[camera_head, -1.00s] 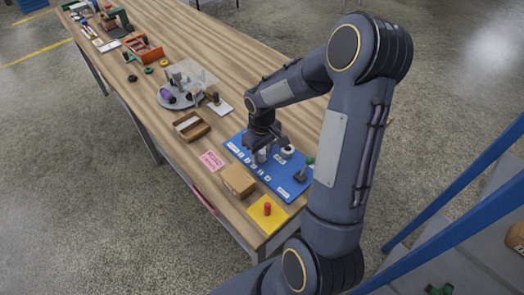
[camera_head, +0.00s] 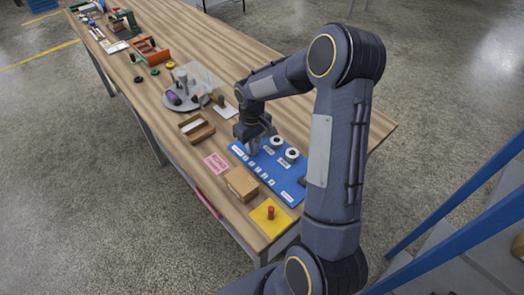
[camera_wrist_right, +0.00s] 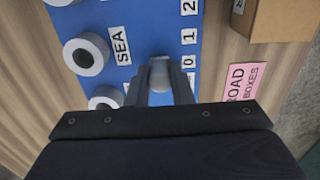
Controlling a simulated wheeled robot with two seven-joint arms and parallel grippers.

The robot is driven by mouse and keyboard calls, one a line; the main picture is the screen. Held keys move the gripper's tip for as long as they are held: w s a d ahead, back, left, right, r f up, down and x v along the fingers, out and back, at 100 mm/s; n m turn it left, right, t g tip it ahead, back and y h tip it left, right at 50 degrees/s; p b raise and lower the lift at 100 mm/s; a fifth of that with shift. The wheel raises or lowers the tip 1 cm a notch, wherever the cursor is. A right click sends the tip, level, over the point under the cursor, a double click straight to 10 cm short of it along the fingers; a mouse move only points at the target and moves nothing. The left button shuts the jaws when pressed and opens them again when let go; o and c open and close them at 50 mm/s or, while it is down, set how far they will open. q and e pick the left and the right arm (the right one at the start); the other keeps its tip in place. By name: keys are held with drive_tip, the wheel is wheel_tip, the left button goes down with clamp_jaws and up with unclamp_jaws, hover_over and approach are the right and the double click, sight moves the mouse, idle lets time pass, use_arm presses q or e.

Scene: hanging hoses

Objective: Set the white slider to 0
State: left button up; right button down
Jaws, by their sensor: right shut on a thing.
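The blue board (camera_head: 291,192) lies on the wooden table, with small white labels along its left side. My right gripper (camera_head: 251,148) is over the board's far left corner. In the right wrist view, the right gripper (camera_wrist_right: 160,88) is shut on the white slider (camera_wrist_right: 159,72), whose rounded top shows between the fingers. The slider is beside the 0 label (camera_wrist_right: 190,62); the 1 label (camera_wrist_right: 190,37) and 2 label (camera_wrist_right: 188,8) follow farther up in that view. The fingers hide the slider's lower part and its track. My left gripper is out of view.
Two white round knobs (camera_head: 292,153) stand on the board right of the gripper. A cardboard box (camera_head: 241,184), a pink sign (camera_head: 216,163) and a yellow plate (camera_head: 262,226) with a red peg are near the board. A wooden tray (camera_head: 197,134) lies left of it.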

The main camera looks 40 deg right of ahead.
drive_tip(key=shift+w+r, duration=0.1)
drive_tip(key=shift+w, duration=0.1)
drive_tip(key=c, duration=1.3)
unclamp_jaws()
drive_tip(key=shift+w, duration=0.1)
wheel_tip(320, 180, up, 8)
drive_tip(key=shift+f, duration=0.15)
